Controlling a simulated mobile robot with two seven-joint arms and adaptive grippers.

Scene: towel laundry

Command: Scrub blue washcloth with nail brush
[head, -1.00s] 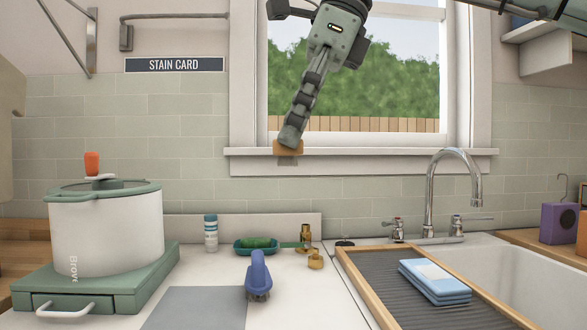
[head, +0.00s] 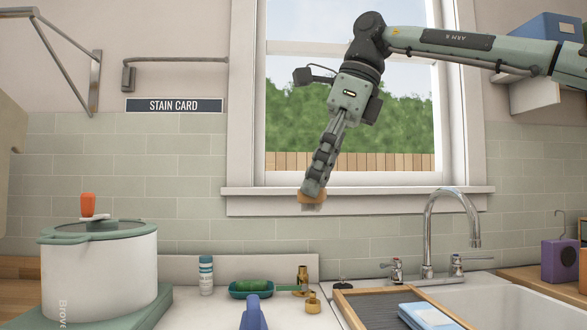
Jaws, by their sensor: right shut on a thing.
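The blue washcloth (head: 424,315) lies folded on a dark ridged board in a wooden frame at the sink, cut off by the bottom edge of the head view. My right gripper (head: 313,194) points down in front of the window sill, well above the counter and left of the cloth. It is shut on a small tan wooden block with greyish bristles underneath, seemingly the nail brush (head: 311,204). The fingers hide part of it. A blue-handled brush (head: 254,316) stands on the counter, its lower part out of frame. My left gripper is not in view.
The tall faucet (head: 428,230) rises behind the framed board (head: 345,314). A green dish (head: 240,293), a small bottle (head: 206,277) and brass pieces (head: 302,280) stand at the back of the counter. A large pot (head: 95,275) is at the left.

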